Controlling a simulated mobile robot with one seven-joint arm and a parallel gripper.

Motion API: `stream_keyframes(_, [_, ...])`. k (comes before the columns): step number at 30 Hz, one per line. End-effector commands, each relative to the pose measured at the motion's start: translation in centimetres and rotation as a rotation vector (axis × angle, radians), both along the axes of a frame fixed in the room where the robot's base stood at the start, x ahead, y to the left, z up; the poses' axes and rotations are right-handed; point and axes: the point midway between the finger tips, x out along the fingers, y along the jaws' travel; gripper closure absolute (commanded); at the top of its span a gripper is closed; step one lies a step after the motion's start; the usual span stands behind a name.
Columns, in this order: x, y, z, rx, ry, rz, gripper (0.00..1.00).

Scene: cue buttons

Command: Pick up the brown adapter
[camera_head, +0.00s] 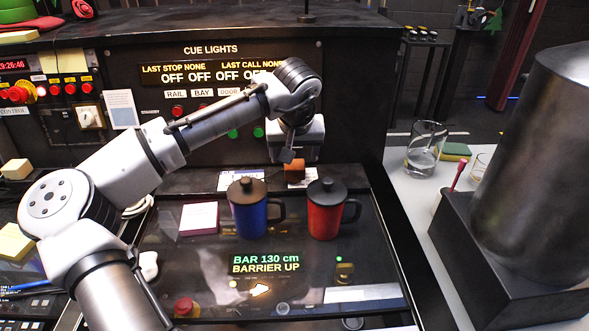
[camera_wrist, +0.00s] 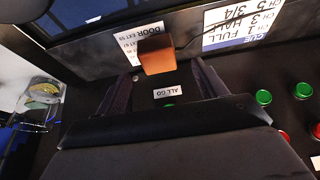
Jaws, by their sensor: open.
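The brown adapter (camera_head: 294,171) is a small orange-brown block at the back of the dark desk, behind the two mugs. In the wrist view the brown adapter (camera_wrist: 157,54) stands in front of a white label card, just beyond the fingertips. My gripper (camera_head: 289,157) is above and close to it in the head view. In the wrist view my gripper (camera_wrist: 163,80) has its two dark fingers spread apart, with the adapter ahead of the gap between them. Nothing is held. I cannot tell whether a finger touches the adapter.
A blue mug (camera_head: 249,215) and a red mug (camera_head: 324,216) with dark lids stand in front of the adapter. A pink-and-white note block (camera_head: 198,219) lies left of them. The cue lights panel (camera_head: 210,75) rises behind. A glass (camera_head: 425,150) stands on the right table.

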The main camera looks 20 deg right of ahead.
Motion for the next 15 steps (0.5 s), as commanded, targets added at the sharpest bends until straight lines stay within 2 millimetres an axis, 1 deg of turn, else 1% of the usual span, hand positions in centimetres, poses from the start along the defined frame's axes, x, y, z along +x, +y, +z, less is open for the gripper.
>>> stream_keyframes(5, [0.6, -0.2, -1.5, 0.003, 0.000, 0.000, 0.29])
stream_keyframes(10, [1.4, -0.5, -3.8, 0.002, 0.002, -0.001, 0.29])
stream_keyframes(12, [1.6, -0.5, -4.4, 0.001, 0.001, -0.001, 0.29])
stream_keyframes(15, [1.8, -0.5, -4.8, 0.000, 0.000, -0.001, 0.29])
